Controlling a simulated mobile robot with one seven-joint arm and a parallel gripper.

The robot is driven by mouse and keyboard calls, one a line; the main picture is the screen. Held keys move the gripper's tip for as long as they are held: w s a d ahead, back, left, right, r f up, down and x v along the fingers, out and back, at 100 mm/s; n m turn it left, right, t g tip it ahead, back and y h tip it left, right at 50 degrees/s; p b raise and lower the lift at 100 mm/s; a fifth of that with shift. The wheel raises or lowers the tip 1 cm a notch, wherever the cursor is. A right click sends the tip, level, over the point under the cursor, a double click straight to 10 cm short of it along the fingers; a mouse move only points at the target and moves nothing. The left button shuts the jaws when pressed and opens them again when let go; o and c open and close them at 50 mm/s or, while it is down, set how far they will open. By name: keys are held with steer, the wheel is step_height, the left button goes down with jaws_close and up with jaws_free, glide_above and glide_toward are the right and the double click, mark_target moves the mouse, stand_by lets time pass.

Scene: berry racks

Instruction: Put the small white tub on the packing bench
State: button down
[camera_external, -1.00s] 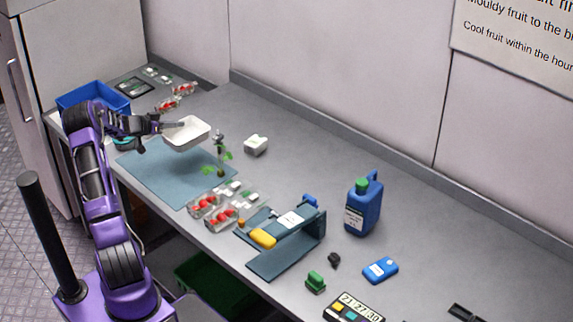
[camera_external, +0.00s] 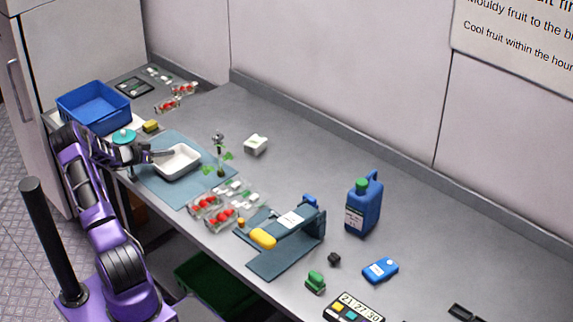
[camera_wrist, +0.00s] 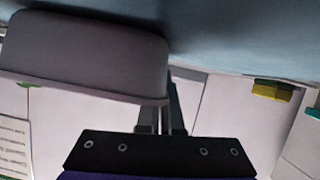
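The small white tub (camera_external: 176,161) is a shallow open rectangular tray, upright and level, at or just above the blue-grey mat (camera_external: 150,186) on the packing bench. My gripper (camera_external: 163,155) reaches in from the left and is shut on the tub's near-left rim. In the wrist view the tub (camera_wrist: 85,50) fills the upper left, with its underside close to the mat (camera_wrist: 240,35). The gripper fingers (camera_wrist: 165,112) meet the tub's rim there. I cannot tell for sure whether the tub's base touches the mat.
A blue crate (camera_external: 94,104), a teal round item (camera_external: 123,136) and a yellow block (camera_external: 151,126) stand to the left. A plant in a clear holder (camera_external: 220,160) is just right of the tub. Berry punnets (camera_external: 224,206) lie in front.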

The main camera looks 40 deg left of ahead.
steer(key=c, duration=1.5)
jaws_free()
steer(key=o, duration=0.4)
steer(key=shift+r, duration=0.2)
steer(key=p+v, duration=0.1)
steer(key=v, duration=1.1)
steer(key=shift+d, duration=0.1)
